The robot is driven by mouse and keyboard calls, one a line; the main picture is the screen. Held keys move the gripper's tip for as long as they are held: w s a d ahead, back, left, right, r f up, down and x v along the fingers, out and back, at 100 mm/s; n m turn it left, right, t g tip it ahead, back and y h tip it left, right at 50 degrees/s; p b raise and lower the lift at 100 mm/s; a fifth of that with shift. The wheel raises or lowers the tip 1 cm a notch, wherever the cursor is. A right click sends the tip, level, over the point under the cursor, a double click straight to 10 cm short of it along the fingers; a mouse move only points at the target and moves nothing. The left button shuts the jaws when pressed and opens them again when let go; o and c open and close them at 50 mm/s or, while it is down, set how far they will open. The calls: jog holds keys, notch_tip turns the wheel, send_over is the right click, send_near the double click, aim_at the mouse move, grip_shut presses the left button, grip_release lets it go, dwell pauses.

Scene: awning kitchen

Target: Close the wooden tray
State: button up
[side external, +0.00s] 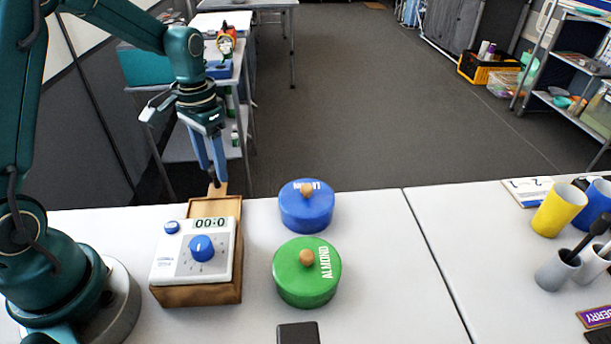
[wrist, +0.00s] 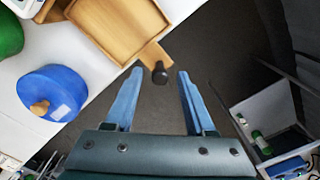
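The wooden tray (side external: 228,207) is slid out from the far side of the wooden box (side external: 200,295) that carries a white timer (side external: 168,262). In the wrist view the tray (wrist: 118,28) shows its shallow, empty inside. Its wooden handle (wrist: 150,55) sticks out and ends in a dark round knob (wrist: 160,75). My gripper (side external: 216,180) points down at the handle, beyond the table's far edge. In the wrist view my gripper (wrist: 160,73) is open, with the knob between its fingertips and gaps on both sides. Contact cannot be told.
A blue lidded pot (side external: 305,210) and a green lidded pot (side external: 300,280) stand right of the box. A dark block (side external: 298,334) lies at the front. Cups, including a yellow one (side external: 558,210), stand at the far right. The table's middle right is clear.

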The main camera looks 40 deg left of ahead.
grip_shut()
jog(key=shift+r, duration=0.1)
dwell(1.1)
